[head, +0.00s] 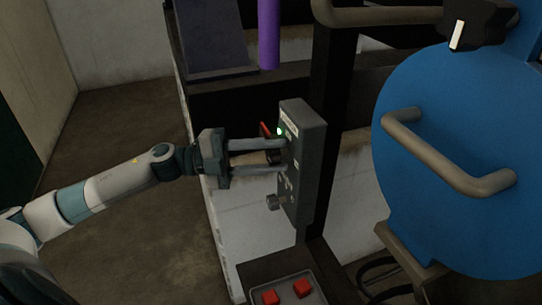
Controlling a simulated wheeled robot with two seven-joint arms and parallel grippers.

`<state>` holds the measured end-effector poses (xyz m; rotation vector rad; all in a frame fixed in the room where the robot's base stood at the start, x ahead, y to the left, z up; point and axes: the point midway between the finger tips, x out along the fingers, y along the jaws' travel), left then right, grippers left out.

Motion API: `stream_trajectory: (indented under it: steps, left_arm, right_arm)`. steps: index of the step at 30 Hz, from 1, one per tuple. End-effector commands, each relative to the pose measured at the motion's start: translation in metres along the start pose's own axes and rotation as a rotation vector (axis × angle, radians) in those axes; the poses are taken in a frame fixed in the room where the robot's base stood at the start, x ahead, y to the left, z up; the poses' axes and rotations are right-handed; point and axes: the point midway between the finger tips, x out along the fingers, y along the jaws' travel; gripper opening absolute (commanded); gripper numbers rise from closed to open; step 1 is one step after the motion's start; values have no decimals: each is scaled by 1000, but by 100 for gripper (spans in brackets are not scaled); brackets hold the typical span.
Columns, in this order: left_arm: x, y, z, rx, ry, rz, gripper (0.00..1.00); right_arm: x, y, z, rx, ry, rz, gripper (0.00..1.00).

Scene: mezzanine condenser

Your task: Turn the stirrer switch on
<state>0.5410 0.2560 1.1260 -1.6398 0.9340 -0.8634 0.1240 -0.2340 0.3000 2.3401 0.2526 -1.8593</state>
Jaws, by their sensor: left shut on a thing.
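A grey control box (308,170) stands upright on a dark post in the middle of the head view. Its face turns left toward my left gripper (284,157). The two fingers reach the face of the box, one above the other, around a dark switch knob (274,157). The fingers are shut on this knob and partly hide it. The way the knob points cannot be made out. A small green light (281,131) glows above the upper finger, beside a red part (266,130). My right gripper is not in view.
A round metal knob (273,202) sticks out low on the box. A panel with red buttons (286,291) lies below. A large blue vessel (455,160) with a bent handle (450,160) fills the right. A purple pipe (268,35) stands behind. Floor at left is clear.

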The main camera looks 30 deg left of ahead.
Motion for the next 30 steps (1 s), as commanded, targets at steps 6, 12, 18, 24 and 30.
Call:
stream_trajectory:
  steps: [6, 12, 18, 24, 30]
  left_arm:
    - [0, 0, 0, 3, 0, 1, 12]
    - [0, 0, 0, 3, 0, 1, 53]
    - [0, 0, 0, 2, 0, 1, 53]
    - [-2, 1, 0, 1, -1, 1, 53]
    - [-14, 3, 1, -1, -1, 2, 53]
  right_arm:
    - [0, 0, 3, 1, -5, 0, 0]
    - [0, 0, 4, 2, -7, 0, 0]
    - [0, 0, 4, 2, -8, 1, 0]
    - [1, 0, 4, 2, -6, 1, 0]
    - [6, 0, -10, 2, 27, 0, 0]
